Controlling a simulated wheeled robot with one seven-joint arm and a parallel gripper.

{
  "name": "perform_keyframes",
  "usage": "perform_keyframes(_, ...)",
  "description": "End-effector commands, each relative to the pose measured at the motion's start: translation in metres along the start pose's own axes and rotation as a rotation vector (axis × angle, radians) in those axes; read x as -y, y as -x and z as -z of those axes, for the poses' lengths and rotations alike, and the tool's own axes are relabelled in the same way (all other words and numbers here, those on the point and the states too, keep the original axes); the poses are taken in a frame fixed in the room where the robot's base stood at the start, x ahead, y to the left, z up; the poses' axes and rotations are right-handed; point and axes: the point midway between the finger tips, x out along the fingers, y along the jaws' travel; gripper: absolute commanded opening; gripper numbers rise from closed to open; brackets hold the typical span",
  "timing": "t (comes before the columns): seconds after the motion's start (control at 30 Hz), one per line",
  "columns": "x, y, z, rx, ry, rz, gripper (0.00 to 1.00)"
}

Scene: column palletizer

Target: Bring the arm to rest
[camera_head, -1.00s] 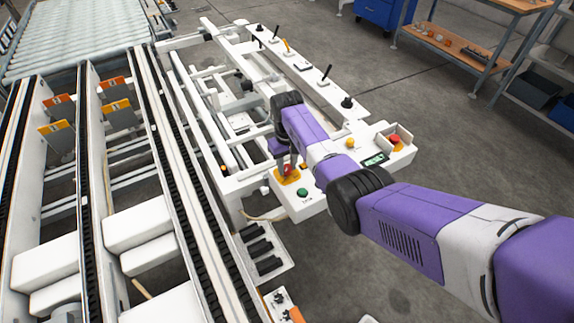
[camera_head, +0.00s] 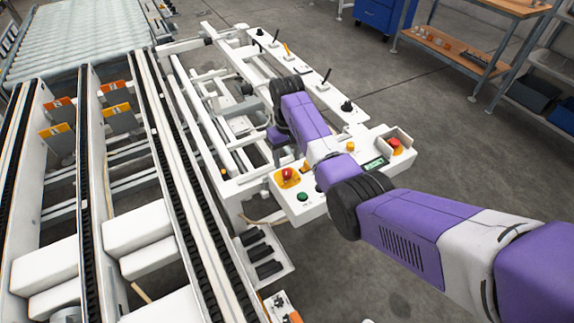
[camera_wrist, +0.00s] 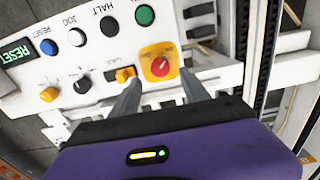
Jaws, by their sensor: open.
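My arm reaches from the lower right over a white control panel (camera_head: 318,207) in the head view. My gripper (camera_head: 276,158) hangs just beyond the panel's left end, partly hidden by the wrist. In the wrist view my gripper (camera_wrist: 162,88) is open, with nothing between its two grey fingers. A red knob on a yellow plate (camera_wrist: 160,63) shows beyond and between the fingertips. It also shows in the head view, uncovered (camera_head: 287,175). I cannot tell the exact gap between fingers and panel.
The panel also carries a green button (camera_wrist: 145,15), a blue button (camera_wrist: 48,46) and a yellow switch (camera_wrist: 125,74). A lever console (camera_head: 318,85) stands behind. Conveyor rails (camera_head: 175,180) run on the left. Open floor (camera_head: 400,130) lies right, before a workbench (camera_head: 455,55).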

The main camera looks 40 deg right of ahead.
Motion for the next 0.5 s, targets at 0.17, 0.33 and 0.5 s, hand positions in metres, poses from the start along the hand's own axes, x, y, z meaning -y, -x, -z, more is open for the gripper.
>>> perform_keyframes(0.17,0.000,0.017,0.001,-0.001,0.000,0.000,0.54)
perform_keyframes(0.33,0.000,0.021,0.000,0.001,0.000,0.000,0.54)
perform_keyframes(0.5,0.000,0.021,0.000,0.001,0.000,0.000,0.54)
